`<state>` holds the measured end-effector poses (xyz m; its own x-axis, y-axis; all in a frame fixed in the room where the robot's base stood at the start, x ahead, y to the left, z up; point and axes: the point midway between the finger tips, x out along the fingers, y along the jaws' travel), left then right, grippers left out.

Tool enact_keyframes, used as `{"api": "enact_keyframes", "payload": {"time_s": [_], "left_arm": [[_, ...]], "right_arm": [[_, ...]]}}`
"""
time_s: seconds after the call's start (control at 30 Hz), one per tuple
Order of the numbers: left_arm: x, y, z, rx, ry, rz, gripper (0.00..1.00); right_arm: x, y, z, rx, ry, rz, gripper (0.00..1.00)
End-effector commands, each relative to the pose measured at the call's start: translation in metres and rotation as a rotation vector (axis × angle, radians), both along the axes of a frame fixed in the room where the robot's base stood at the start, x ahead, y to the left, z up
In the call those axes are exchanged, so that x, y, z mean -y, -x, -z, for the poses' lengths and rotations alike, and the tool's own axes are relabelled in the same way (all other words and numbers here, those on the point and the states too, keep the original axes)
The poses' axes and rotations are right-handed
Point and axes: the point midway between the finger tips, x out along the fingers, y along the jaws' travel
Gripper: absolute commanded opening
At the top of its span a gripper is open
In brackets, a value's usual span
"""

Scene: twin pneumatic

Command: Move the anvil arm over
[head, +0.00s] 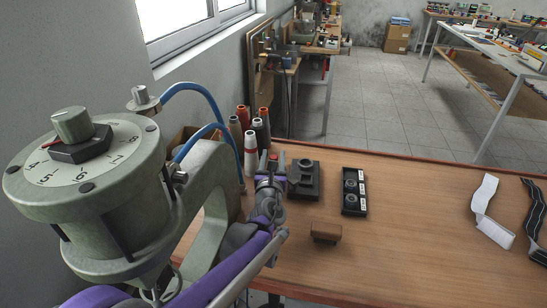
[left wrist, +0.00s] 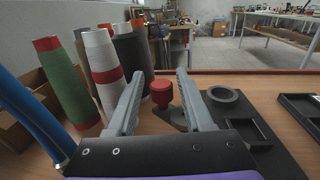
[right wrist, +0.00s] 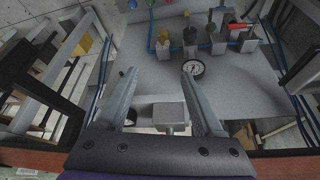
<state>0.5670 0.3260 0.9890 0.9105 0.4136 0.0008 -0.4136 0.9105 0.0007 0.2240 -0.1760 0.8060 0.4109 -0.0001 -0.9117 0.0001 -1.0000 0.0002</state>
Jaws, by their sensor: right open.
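A red knob (left wrist: 162,93) stands on a dark arm-like piece (left wrist: 172,117) beside a black block with a ring (left wrist: 226,95); I take this piece for the anvil arm. In the head view the red knob (head: 273,157) shows just past my left gripper (head: 272,178), and the black block (head: 305,180) is right of it. My left gripper also shows in the left wrist view (left wrist: 158,85). Its fingers are apart, with the knob between them in the picture, nearer the right finger; contact cannot be told. My right gripper (right wrist: 148,65) is open and empty, outside the head view.
A grey-green press with a dial (head: 85,165) stands left. Thread spools (head: 250,150) stand close behind the left gripper. A black tray (head: 354,192), a brown block (head: 326,232) and straps (head: 487,205) lie on the table. A grey panel with a gauge (right wrist: 193,68) faces the right gripper.

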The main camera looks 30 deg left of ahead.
Motion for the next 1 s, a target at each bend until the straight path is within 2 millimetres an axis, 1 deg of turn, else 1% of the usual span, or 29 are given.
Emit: {"api": "enact_keyframes", "payload": {"time_s": [0.3,0.43,0.57,0.8,0.9,1.0], "left_arm": [[0.001,0.000,0.000,0.000,0.001,0.002,0.61],[0.004,0.007,0.000,0.000,0.002,0.002,0.61],[0.013,0.025,0.000,0.000,0.001,0.003,0.61],[0.033,0.070,0.000,0.001,0.002,0.003,0.61],[0.039,0.084,-0.001,0.000,0.001,0.003,0.61],[0.043,0.093,0.000,0.000,0.001,0.002,0.61]], "right_arm": [[0.000,0.000,0.000,0.000,0.000,0.000,0.68],[0.000,0.000,0.000,0.000,0.000,0.000,0.68],[0.000,0.000,-0.001,0.000,0.000,0.000,0.68],[0.000,0.000,-0.004,0.001,0.000,0.000,0.68],[0.000,0.000,-0.005,0.002,0.000,0.000,0.68],[0.000,0.000,-0.006,0.002,0.000,0.000,0.68]]}}
